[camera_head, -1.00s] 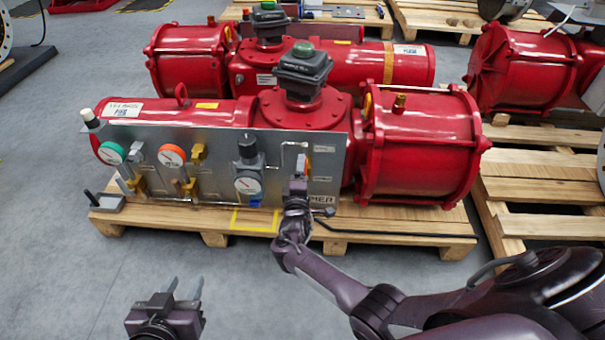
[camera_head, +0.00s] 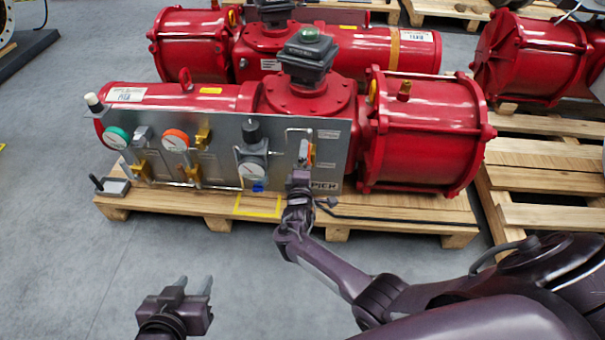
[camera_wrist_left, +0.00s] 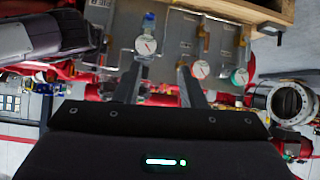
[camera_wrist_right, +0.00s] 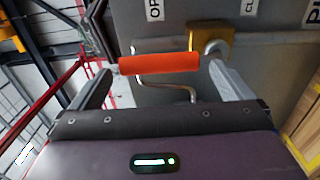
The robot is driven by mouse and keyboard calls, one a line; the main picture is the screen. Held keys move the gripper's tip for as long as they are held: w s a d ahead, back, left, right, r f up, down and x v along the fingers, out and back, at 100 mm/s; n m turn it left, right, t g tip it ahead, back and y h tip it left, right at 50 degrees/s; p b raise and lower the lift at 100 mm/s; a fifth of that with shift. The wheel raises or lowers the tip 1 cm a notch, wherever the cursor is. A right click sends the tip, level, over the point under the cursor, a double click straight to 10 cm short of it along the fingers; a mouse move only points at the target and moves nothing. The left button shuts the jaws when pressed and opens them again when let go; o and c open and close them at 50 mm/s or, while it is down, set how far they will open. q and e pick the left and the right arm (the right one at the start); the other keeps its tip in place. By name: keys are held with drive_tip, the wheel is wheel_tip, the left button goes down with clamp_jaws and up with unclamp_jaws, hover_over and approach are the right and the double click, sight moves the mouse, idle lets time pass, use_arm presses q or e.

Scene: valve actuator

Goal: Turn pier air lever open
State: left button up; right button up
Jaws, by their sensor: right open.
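The pier air lever has an orange handle (camera_wrist_right: 158,64) on a brass valve body (camera_wrist_right: 210,38); it lies across the right wrist view below the partly visible OP and CL labels. In the head view the lever (camera_head: 312,154) shows small at the right of the grey panel, by the PIER label. My right gripper (camera_head: 303,160) is at the panel there. Its fingers (camera_wrist_right: 160,82) are apart, one on each side of the handle's length; contact cannot be told. My left gripper (camera_head: 198,287) is open and empty, low in front of the pallet.
The grey panel (camera_head: 222,162) carries gauges and brass valves and is mounted before a red actuator (camera_head: 425,125) on a wooden pallet (camera_head: 400,218). A black rod-like thing (camera_head: 400,232) lies along the pallet's front. Floor between my left gripper and the pallet is clear.

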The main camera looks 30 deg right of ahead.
use_arm(q)
drive_tip(key=s+a+f+g+y+p, duration=0.2)
drive_tip(key=s+a+f+g, duration=0.1)
drive_tip(key=s+f+g, duration=0.1)
drive_tip(key=shift+s+f+g, duration=0.4)
drive_tip(key=shift+s+f, duration=0.4)
drive_tip(key=shift+s, duration=0.55)
use_arm(e)
drive_tip(key=v, duration=0.6)
drive_tip(key=shift+s+a, duration=0.25)
drive_tip(key=shift+s, duration=0.05)
